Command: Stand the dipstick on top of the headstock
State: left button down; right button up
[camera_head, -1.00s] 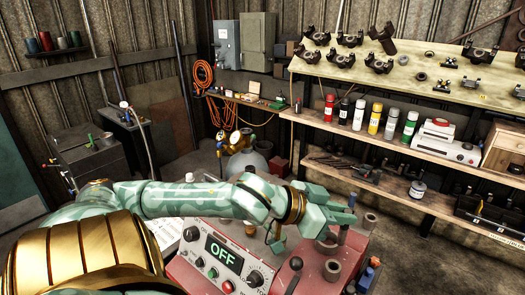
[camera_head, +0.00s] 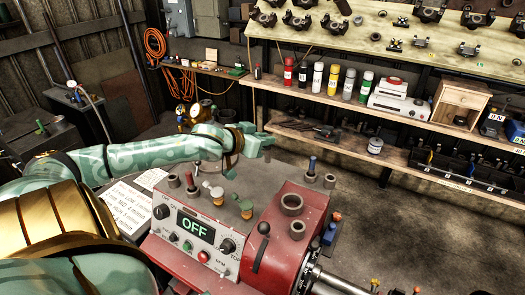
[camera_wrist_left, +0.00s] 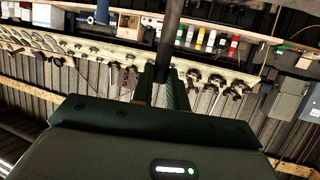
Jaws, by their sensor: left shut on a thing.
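My left gripper (camera_head: 266,142) is in the air behind the lathe headstock, left of its ring-topped part. In the left wrist view its fingers are shut on a dark thin rod (camera_wrist_left: 170,35), which I take to be the dipstick. Its far end is out of frame there, and the rod hardly shows in the head view. The red headstock (camera_head: 262,217) stands below, with its panel reading OFF. On its top are a thick grey ring (camera_head: 291,204) and a smaller ring (camera_head: 297,229). My right gripper is not in view.
Several small parts stand along the panel's back edge, among them a green-topped one (camera_head: 245,207). A blue-handled part (camera_head: 312,165) stands behind the headstock. A wooden shelf (camera_head: 300,92) with spray cans lies beyond. Open floor lies to the right.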

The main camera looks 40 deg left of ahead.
aim_at(267, 150)
pick_arm(q)
jog(key=shift+w+a+f+p, duration=0.1)
jog(key=shift+w+a+f, duration=0.1)
jog(key=shift+f, duration=0.65)
jog(key=shift+w+a+f+p, duration=0.15)
jog(key=shift+w+f, duration=0.1)
jog(key=shift+f, duration=0.55)
jog(key=shift+w+a+f+p, duration=0.1)
jog(key=shift+w+a+f, duration=0.1)
jog(key=shift+f, duration=0.65)
jog(key=shift+d+f, duration=0.1)
jog(key=shift+f, duration=0.1)
jog(key=c, duration=1.4)
grip_release()
